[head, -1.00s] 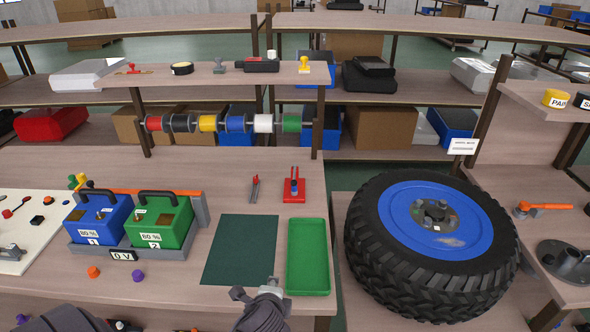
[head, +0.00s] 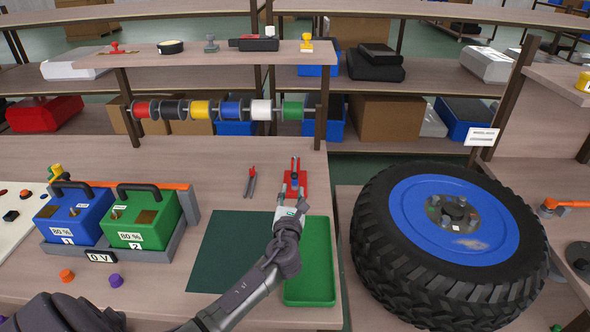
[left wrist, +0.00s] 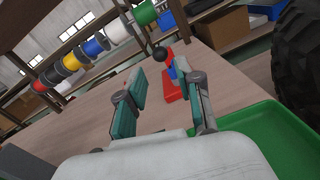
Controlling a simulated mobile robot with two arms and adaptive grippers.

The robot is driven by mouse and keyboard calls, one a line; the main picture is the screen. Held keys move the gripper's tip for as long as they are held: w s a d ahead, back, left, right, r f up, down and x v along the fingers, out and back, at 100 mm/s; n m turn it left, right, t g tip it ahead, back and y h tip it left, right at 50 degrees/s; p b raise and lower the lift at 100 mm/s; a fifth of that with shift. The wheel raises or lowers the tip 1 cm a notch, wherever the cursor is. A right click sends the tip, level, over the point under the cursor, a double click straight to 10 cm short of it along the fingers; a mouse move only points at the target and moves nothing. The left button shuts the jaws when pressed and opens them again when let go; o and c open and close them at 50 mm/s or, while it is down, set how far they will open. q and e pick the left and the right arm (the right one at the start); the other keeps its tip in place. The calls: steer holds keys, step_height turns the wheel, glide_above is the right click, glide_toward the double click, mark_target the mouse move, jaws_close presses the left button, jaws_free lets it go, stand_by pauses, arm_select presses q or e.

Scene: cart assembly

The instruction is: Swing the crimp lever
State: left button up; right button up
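The crimp tool is a red base (head: 303,184) with an upright red lever and a blue part, on the table behind the green tray. It also shows in the left wrist view (left wrist: 172,88), beyond and between the fingers, with a black ball knob (left wrist: 160,53) above it. My left gripper (head: 291,199) is in front of the tool and partly hides it. In the left wrist view its two teal-padded fingers (left wrist: 168,84) are apart with nothing between the pads; I cannot tell whether they touch the lever. My right gripper is not in view.
The green tray (head: 318,285) lies under my left forearm, beside a dark green mat (head: 215,260). Grey-red pliers (head: 250,182) lie left of the tool. Wire spools (head: 231,108) hang behind.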

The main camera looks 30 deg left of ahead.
mark_target(295, 169)
arm_select(q)
steer(key=b+x, duration=0.1)
steer(key=x, duration=1.1)
steer(key=shift+f, duration=0.15)
jaws_close()
